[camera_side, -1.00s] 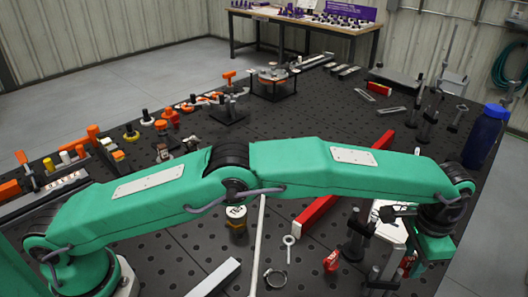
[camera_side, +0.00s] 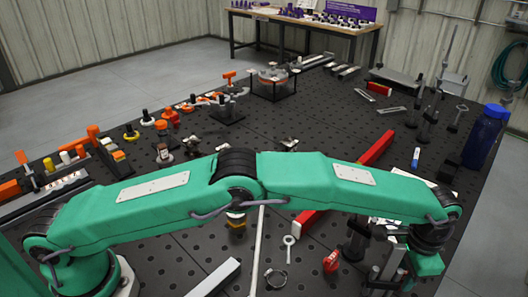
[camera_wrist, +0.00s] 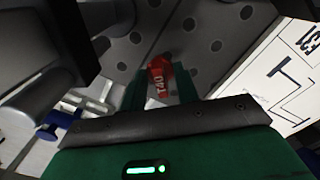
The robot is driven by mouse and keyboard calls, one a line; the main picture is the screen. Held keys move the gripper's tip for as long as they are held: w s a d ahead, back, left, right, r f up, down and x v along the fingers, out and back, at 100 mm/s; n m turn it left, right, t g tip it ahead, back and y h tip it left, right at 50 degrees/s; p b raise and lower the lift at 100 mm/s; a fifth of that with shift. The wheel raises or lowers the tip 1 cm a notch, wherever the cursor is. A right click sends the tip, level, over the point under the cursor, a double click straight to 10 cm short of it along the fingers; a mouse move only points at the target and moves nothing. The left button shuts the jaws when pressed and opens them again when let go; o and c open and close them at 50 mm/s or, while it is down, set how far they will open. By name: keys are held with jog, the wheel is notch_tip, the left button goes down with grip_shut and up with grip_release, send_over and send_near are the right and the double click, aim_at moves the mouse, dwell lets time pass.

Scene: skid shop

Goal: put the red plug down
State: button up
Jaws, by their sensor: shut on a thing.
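The red plug (camera_wrist: 159,77), with pale lettering on it, sits between the two green fingers of my gripper (camera_wrist: 160,88) in the wrist view. The fingers are shut on it. A dark perforated tabletop (camera_wrist: 205,22) shows beyond the plug; I cannot tell how far below it is. In the side view my wrist is at the lower right, and the jaws and the held plug cannot be made out there.
A white printed sheet (camera_wrist: 285,75) lies right in the wrist view; a blue-ended part (camera_wrist: 48,131) is lower left.

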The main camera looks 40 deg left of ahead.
aim_at(405, 272)
jog(key=o, duration=1)
jog(key=shift+f, duration=0.1)
jog(key=shift+o, duration=0.2)
notch_tip(405, 272, up, 12)
jog(key=shift+r, duration=0.2)
dwell(0.3)
